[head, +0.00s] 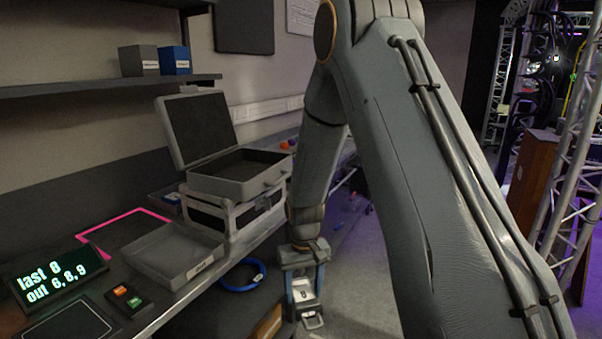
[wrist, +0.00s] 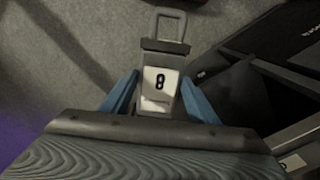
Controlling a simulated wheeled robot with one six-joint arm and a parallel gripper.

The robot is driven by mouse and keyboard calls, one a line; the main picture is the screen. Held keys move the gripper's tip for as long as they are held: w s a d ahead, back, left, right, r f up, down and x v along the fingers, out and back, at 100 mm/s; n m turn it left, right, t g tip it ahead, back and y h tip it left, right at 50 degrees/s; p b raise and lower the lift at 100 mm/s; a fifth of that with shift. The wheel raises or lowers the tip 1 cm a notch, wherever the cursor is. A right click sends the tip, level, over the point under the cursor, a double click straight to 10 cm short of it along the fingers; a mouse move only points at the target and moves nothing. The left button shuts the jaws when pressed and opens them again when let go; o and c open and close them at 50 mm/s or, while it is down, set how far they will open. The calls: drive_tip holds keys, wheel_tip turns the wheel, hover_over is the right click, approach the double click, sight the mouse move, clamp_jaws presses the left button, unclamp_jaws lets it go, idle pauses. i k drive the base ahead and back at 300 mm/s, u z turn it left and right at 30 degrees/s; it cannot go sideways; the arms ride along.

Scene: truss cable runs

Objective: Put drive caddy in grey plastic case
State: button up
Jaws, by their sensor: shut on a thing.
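The drive caddy (head: 303,292) is a small grey block with a white label bearing a dark figure and a metal loop handle at its end. My gripper (head: 304,275) is shut on it and holds it over the floor, off the bench's front edge. In the wrist view the caddy (wrist: 159,88) sits between the blue fingers of my gripper (wrist: 160,95), handle pointing up the picture. The grey plastic case (head: 238,176) stands with its lid open on top of a silver-edged case, at the back of the bench. Its visible interior looks empty.
A shallow grey tray (head: 175,256) lies on the bench before the cases. A blue cable ring (head: 242,275), a button box (head: 128,297) and a lit display (head: 58,279) are nearby. A shelf (head: 110,86) with two small boxes hangs above.

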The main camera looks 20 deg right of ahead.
sight(255, 174)
drive_tip(key=z, duration=1.55)
drive_tip(key=i, duration=2.1)
drive_tip(key=u, duration=2.7)
